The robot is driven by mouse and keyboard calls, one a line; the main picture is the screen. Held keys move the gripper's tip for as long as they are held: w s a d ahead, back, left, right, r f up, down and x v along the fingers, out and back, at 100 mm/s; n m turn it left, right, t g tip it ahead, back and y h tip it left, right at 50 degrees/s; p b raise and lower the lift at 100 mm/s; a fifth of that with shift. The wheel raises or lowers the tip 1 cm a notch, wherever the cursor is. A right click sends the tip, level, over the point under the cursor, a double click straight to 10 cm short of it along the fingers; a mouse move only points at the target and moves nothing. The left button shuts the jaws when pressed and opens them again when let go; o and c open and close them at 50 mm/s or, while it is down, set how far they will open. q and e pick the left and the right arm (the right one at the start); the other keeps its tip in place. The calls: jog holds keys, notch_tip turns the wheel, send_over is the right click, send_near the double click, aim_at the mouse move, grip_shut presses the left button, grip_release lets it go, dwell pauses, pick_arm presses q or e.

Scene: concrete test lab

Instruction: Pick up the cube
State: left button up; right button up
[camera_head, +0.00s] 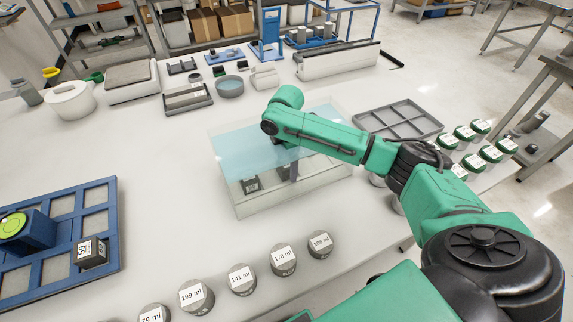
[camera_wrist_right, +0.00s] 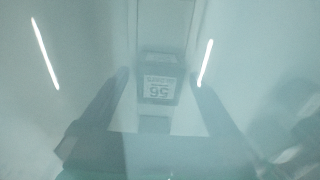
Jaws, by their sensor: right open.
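A dark cube with a white label (camera_head: 250,184) sits inside a clear-walled box (camera_head: 300,197) with a bluish see-through pane (camera_head: 232,143). My right gripper (camera_head: 287,170) is at the box, to the right of this cube, partly hidden by my arm and the pane. In the right wrist view, hazy through a bluish tint, a dark cube labelled 56 (camera_wrist_right: 159,86) shows between the two spread fingers (camera_wrist_right: 160,78), with gaps on both sides. Another dark cube with a white label (camera_head: 90,252) sits on the blue grid tray (camera_head: 62,284) at the left. My left gripper is out of view.
Several grey labelled cylinders (camera_head: 283,260) line the table's front. A grey divided tray (camera_head: 398,120) and green-topped jars (camera_head: 491,153) stand to the right. Bins, a bowl (camera_head: 229,87) and a blue stand (camera_head: 269,35) are at the back.

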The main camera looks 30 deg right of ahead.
jog(key=shift+f, duration=0.45)
jog(key=shift+r, duration=0.1)
grip_shut()
jog(key=shift+r, duration=0.1)
